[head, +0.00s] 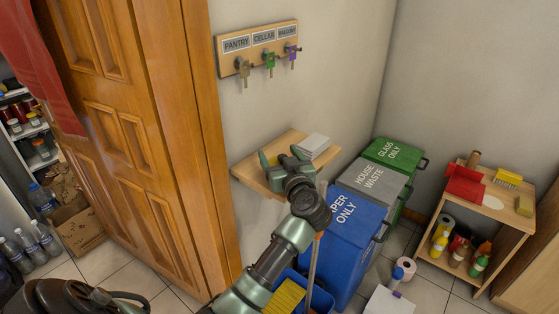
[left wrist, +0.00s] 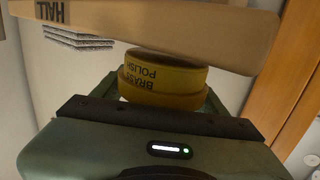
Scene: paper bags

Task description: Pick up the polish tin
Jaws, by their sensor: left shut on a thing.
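The polish tin (left wrist: 162,78) is a round yellow tin marked BRASS POLISH, and it shows upside down in the left wrist view. My left gripper (left wrist: 165,95) is shut on it, with a finger on each side. In the head view my left gripper (head: 283,158) is at the small wooden wall shelf (head: 250,172), and it hides most or all of the tin there. The shelf edge, marked HALL, is right against the tin in the left wrist view (left wrist: 190,30). I cannot tell whether the tin still touches the shelf. My right gripper is not in view.
A stack of white paper (head: 314,145) lies on the shelf close right of my gripper. A key rack (head: 258,48) hangs above. Blue (head: 343,240), grey (head: 376,184) and green (head: 394,154) bins stand at the right. A wooden door (head: 130,130) is at the left.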

